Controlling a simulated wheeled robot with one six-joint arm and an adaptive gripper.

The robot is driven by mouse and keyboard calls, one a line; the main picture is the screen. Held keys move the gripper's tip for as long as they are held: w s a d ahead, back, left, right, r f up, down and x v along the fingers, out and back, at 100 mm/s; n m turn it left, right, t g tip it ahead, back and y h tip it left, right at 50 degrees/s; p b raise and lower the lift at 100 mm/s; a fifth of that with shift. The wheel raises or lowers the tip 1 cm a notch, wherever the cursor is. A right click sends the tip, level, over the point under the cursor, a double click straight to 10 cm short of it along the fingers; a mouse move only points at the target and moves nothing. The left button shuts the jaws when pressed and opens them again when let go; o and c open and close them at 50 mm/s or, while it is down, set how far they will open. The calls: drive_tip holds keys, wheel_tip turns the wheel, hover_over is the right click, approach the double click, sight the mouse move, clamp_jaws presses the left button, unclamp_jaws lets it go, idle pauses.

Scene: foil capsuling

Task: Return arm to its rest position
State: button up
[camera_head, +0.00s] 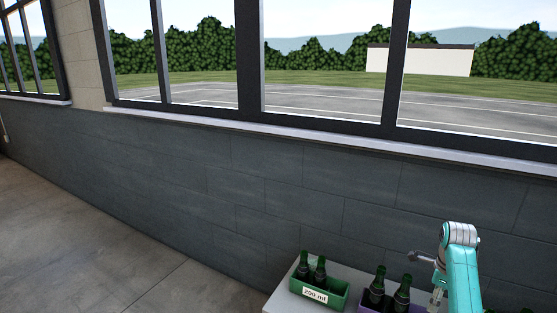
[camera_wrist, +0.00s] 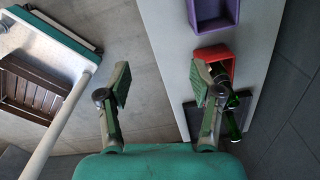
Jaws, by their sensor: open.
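My gripper (camera_wrist: 160,84) shows in the wrist view with its two fingers wide apart. Nothing is between the fingertips, and bare grey floor shows through the gap. In the head view my teal arm (camera_head: 462,272) rises at the lower right, bent at a grey joint. It stands in front of the right part of the table (camera_head: 284,302) and hides some of it. The fingers cannot be made out clearly in the head view.
A green box (camera_head: 333,296) labelled "200 ml" holds two dark bottles (camera_head: 303,266). Beside it, a purple box (camera_head: 365,306) holds dark bottles. The wrist view shows a red box (camera_wrist: 213,56) with green bottles (camera_wrist: 233,122) close to the right finger.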

drive_tip(key=s+a+f+n+t, duration=0.1)
drive_tip(key=s+a+f+n, duration=0.1)
drive_tip(key=a+f, duration=0.35)
drive_tip(key=s+a+f+n+t+h, duration=0.1)
drive_tip(key=s+a+f+n, duration=0.15)
drive_tip(key=f, duration=0.55)
drive_tip(key=s+a+f+n+t, duration=0.1)
drive_tip(key=s+a+f+n, duration=0.15)
drive_tip(key=f, duration=0.45)
drive_tip(key=s+a+f+n+t, duration=0.2)
drive_tip(key=s+a+f+n, duration=0.1)
drive_tip(key=s+a, duration=0.35)
drive_tip(key=s+a+f+n+t, duration=0.25)
drive_tip(key=s+a+f, duration=0.2)
drive_tip(key=s, duration=0.35)
drive_tip(key=s+a+r+n+t, duration=0.2)
drive_tip(key=s+a+r+n, duration=0.2)
drive_tip(key=s, duration=0.5)
drive_tip(key=s+a+r+n+t, duration=0.1)
drive_tip(key=s+a+r+n, duration=0.25)
drive_tip(key=s, duration=0.45)
drive_tip(key=s+a+r+n+t, duration=0.1)
drive_tip(key=s+r+n+t, duration=0.1)
drive_tip(key=s+r, duration=0.5)
drive_tip(key=s+a+r+n+t+y, duration=0.1)
drive_tip(key=s+r+n, duration=0.4)
drive_tip(key=r, duration=0.9)
drive_tip(key=shift+s+a+r+t, duration=0.15)
drive_tip(key=shift+s+a+t, duration=0.4)
drive_tip(key=shift+s, duration=0.55)
